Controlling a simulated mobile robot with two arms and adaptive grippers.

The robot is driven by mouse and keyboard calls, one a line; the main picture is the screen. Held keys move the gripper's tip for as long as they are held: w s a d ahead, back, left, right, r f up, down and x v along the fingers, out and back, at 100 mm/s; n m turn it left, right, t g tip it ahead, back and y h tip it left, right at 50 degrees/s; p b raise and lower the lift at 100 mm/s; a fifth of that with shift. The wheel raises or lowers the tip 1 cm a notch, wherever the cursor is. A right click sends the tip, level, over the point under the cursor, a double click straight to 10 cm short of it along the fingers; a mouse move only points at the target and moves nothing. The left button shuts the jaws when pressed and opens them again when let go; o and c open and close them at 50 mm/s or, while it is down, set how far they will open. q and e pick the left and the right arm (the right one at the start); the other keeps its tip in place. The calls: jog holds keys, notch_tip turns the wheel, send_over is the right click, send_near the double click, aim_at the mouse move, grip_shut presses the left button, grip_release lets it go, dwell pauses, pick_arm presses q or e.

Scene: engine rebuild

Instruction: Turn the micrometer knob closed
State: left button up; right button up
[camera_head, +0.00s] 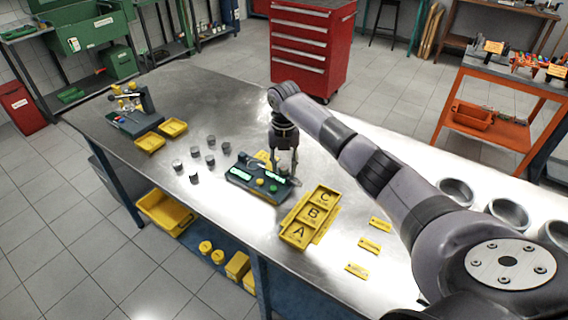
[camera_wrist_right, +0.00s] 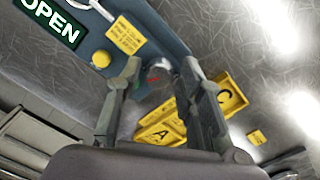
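The micrometer station is a dark blue-grey base (camera_head: 240,181) on the steel table, with green lit displays and a green and a yellow button. In the right wrist view a display (camera_wrist_right: 52,22) reads OPEN, beside a yellow button (camera_wrist_right: 101,58) and a yellow label (camera_wrist_right: 126,36). A round silvery part, apparently the micrometer knob (camera_wrist_right: 159,66), shows between the fingertips. My right gripper (camera_head: 284,170) points down over the station's right end. Its fingers are apart, with visible gaps beside the knob. Contact is not visible. My left gripper is not in view.
A yellow tray marked A, B, C (camera_head: 313,215) stands just right of the station. Small grey cylinders (camera_head: 210,160) stand to its left, with yellow bins (camera_head: 150,143) and another fixture beyond. Yellow tags (camera_head: 369,245) and metal rings (camera_head: 508,213) lie to the right.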

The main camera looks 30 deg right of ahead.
grip_shut()
